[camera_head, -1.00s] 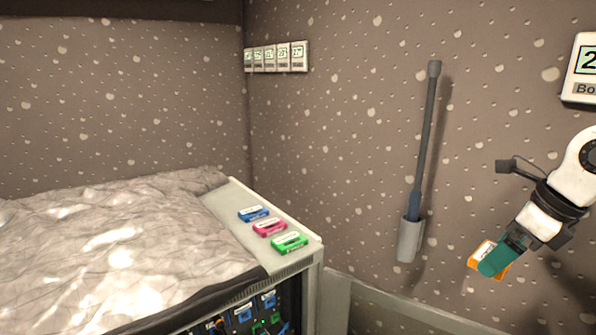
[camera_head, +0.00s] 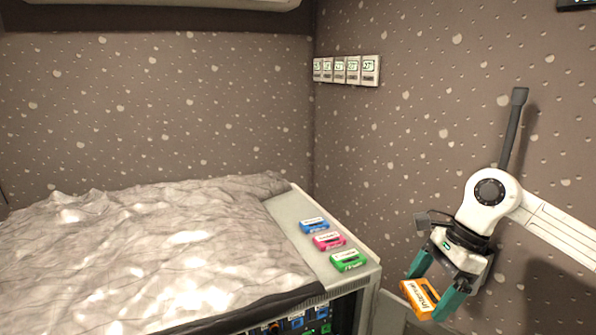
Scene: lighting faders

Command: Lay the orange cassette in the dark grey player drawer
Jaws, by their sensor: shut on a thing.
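The orange cassette (camera_head: 417,299) has a pale label with dark lettering. It is held between the two green fingers of my gripper (camera_head: 434,291), at the lower right of the head view. My gripper is shut on it and points down and left. The cassette hangs in the air, right of the cabinet's light top and apart from it. I do not see a dark grey player drawer in this view.
Blue (camera_head: 314,226), pink (camera_head: 328,241) and green (camera_head: 348,260) cassettes lie on the light cabinet top (camera_head: 296,209). A crumpled pale cover (camera_head: 150,245) fills the left. Small display panels (camera_head: 347,69) and a dark rod (camera_head: 513,130) are on the right wall.

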